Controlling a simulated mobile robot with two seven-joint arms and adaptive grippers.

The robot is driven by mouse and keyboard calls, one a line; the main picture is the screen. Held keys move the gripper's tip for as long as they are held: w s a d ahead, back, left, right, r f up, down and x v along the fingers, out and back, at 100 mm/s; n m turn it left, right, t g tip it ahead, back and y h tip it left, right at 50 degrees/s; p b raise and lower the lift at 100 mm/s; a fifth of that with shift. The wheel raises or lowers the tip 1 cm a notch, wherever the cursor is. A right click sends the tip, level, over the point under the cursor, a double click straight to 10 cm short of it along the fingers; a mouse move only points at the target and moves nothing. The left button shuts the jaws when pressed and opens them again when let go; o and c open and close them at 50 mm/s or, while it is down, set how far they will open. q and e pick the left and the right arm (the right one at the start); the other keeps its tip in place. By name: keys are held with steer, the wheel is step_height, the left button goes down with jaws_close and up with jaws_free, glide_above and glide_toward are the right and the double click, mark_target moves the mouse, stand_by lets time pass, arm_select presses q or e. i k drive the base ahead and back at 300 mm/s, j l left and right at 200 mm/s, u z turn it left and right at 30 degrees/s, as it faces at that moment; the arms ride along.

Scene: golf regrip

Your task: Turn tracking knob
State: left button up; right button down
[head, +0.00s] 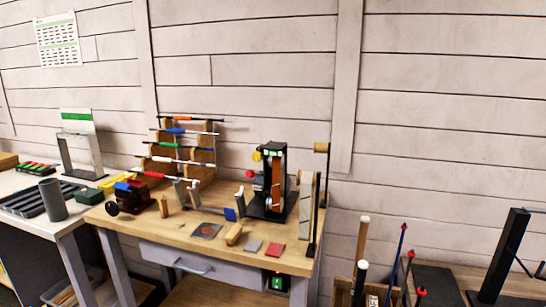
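A black upright belt machine (271,205) stands at the back right of the wooden workbench (185,235). A brown belt (276,186) runs upright on its front. A small yellow knob (257,156) sticks out at its upper left, and a red knob (250,174) sits a little below it. I cannot tell from the picture which of these is the tracking knob. Neither of my grippers is in view, and nothing of my arms shows near the machine.
Small pads and blocks lie in front. A tall post (317,200) stands right of the machine. A crate (342,290) of clubs is at lower right.

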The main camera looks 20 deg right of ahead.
mark_target(257, 156)
steer(key=z, duration=0.4)
steer(key=i+j+z, duration=0.1)
steer(key=z, duration=0.35)
steer(key=j+z, duration=0.15)
steer(key=z, duration=0.25)
steer(key=j+z, duration=0.7)
steer(key=j, duration=0.2)
steer(key=j+z, duration=0.15)
steer(key=j, duration=0.3)
steer(key=k+j+z, duration=0.2)
steer(key=j, duration=0.3)
